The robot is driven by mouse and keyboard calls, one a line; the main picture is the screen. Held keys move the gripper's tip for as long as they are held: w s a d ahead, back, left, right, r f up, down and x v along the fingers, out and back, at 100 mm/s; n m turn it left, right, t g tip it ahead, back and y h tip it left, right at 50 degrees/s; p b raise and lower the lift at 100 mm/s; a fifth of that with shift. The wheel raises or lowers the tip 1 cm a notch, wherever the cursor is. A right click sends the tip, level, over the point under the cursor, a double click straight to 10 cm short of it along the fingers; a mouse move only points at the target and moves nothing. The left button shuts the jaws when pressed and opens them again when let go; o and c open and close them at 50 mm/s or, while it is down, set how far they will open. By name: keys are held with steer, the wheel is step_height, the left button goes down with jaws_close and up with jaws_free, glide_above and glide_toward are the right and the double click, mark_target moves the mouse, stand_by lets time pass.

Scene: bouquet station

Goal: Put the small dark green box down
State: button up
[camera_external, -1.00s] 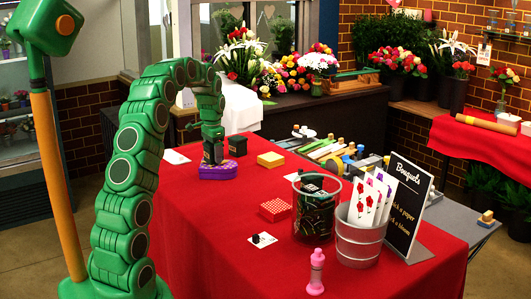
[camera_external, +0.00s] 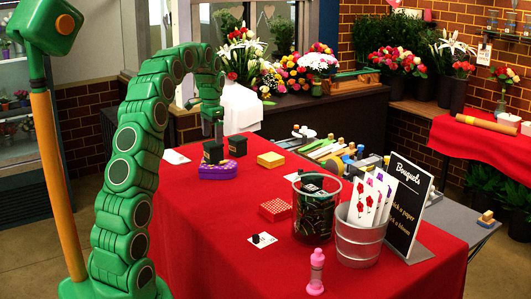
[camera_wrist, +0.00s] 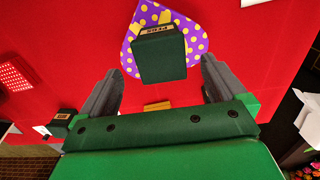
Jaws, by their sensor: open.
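The small dark green box (camera_external: 212,154) rests on top of the purple heart-shaped box with yellow dots (camera_external: 218,172). In the wrist view the dark green box (camera_wrist: 162,58) stands on the purple lid (camera_wrist: 196,40), with a small label along one edge. My gripper (camera_external: 212,132) is open and empty, above the dark green box and apart from it. In the wrist view its two grey fingers stand wide on either side of the box.
Another small dark box (camera_external: 237,146) stands just behind and right of the purple box. A yellow box (camera_external: 270,160) and a red dotted box (camera_external: 275,209) lie farther right. A clear bucket (camera_external: 318,205) and a metal pail (camera_external: 360,240) stand at the front right. The tablecloth's left front is bare.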

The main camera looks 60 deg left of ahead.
mark_target(213, 143)
steer(key=shift+r, duration=2.1)
steer(key=shift+o, duration=0.2)
steer(key=w+d+r+m, duration=0.1)
steer(key=d+r+m, duration=0.2)
steer(key=d, duration=0.6)
steer(key=w+d+r+m, duration=0.1)
steer(key=d+r+m, duration=0.15)
steer(key=d, duration=0.55)
steer(key=w+d+r+m, duration=0.2)
steer(key=d+m, duration=0.1)
steer(key=d, duration=0.6)
steer(key=s+d+r+m, duration=0.3)
steer(key=s+d+m, duration=0.25)
steer(key=d, duration=0.65)
steer(key=s+d+r+m, duration=0.35)
steer(key=s+d, duration=0.25)
steer(key=d, duration=0.6)
step_height(213, 143, down, 11)
steer(key=shift+s+r+m, duration=0.1)
steer(key=shift+r+m, duration=0.05)
steer(key=shift+m, duration=0.1)
step_height(213, 143, up, 10)
